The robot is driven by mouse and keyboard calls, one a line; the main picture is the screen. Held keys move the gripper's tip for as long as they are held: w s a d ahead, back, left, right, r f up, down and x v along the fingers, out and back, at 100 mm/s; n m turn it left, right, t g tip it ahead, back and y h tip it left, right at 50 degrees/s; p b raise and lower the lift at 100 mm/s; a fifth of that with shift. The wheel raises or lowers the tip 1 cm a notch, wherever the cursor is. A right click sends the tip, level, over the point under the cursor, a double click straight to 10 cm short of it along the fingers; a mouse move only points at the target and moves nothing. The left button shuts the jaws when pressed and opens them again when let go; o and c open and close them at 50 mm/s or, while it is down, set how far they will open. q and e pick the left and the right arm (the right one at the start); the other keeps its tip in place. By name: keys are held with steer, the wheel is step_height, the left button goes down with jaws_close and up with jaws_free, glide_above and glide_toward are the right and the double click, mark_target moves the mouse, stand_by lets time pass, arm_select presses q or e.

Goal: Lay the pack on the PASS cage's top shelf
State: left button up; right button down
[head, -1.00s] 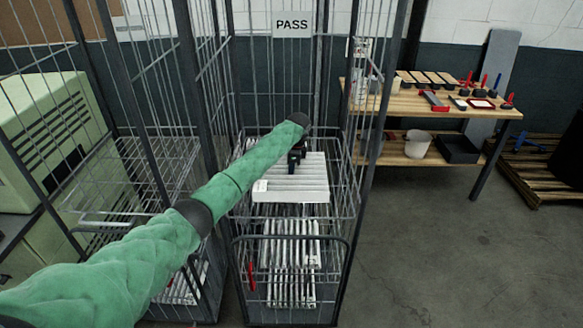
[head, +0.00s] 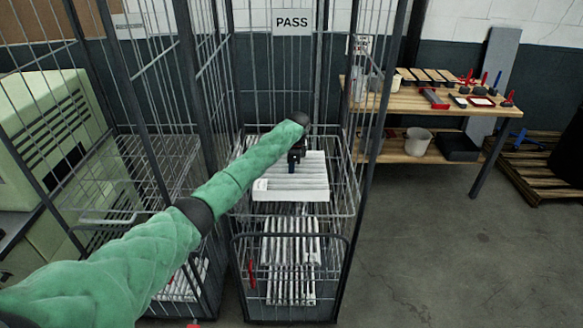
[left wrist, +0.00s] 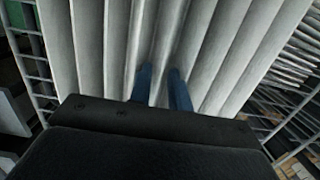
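The PASS sign (head: 292,22) hangs at the back of a tall wire cage (head: 335,208). A white pleated pack (head: 305,185) with a small label at its left edge lies flat at the level of this cage's top shelf. My left gripper (head: 292,166) points down over the pack's middle, its blue fingertips at the pleats. In the left wrist view, the two fingers (left wrist: 164,78) stand a small gap apart with the pleats of the pack (left wrist: 225,50) directly beyond. Whether they pinch a pleat is hidden. My right gripper is not in view.
More white packs (head: 290,250) stand lower in the same cage. Another wire cage (head: 150,190) is close on the left, beside a pale green cabinet (head: 50,130). A wooden workbench (head: 430,98) with tools stands right; the floor before it is clear.

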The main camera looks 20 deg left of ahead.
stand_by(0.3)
arm_select(q)
steer(key=shift+r, duration=0.15)
steer(key=shift+r, duration=2.1)
steer(key=o, duration=0.5)
steer(key=shift+o, duration=0.2)
